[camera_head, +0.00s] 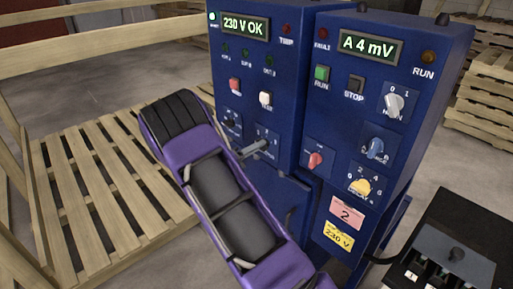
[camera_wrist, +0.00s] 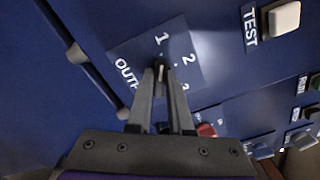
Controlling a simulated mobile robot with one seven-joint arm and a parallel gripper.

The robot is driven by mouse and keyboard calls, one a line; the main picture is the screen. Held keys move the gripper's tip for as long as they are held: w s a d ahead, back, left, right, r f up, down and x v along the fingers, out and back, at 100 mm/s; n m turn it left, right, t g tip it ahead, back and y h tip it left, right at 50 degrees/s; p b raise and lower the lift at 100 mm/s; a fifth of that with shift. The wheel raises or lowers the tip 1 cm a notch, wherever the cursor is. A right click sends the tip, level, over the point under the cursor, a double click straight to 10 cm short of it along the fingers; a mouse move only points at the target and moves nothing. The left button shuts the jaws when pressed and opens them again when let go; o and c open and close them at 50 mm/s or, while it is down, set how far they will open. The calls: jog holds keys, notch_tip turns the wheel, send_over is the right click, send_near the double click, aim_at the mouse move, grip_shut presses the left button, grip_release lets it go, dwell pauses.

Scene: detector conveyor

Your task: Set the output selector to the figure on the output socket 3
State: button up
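The output selector is on a dark blue plate (camera_wrist: 187,84) printed OUTPUT, with 1, 2 and a partly covered 3 around it. Its small grey knob (camera_wrist: 160,70) shows between my fingertips. My gripper (camera_wrist: 159,74) appears closed around this knob, with a finger on each side. The knob's near end seems to face the 1, but the fingers hide much of it. In the head view my gripper (camera_head: 258,147) reaches the plate (camera_head: 270,134) on the left blue cabinet. Output socket 3 and its figure cannot be made out.
The left cabinet (camera_head: 258,65) has a display reading 230 V OK. The right cabinet (camera_head: 395,75) reads A 4 mV and carries several knobs, a pink label (camera_head: 347,213) with 2 and a yellow 230 V label (camera_head: 339,236). A black box (camera_head: 450,235) stands lower right; pallets (camera_head: 105,185) lie left.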

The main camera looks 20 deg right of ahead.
grip_shut()
jog(key=shift+m, duration=0.3)
jog(key=m+b, duration=1)
jog(key=m, duration=1.3)
jog(key=shift+s+b, duration=0.2)
jog(key=shift+b, duration=0.15)
jog(key=shift+m, duration=0.3)
jog(key=o, duration=0.7)
grip_release()
jog(key=shift+c, duration=0.2)
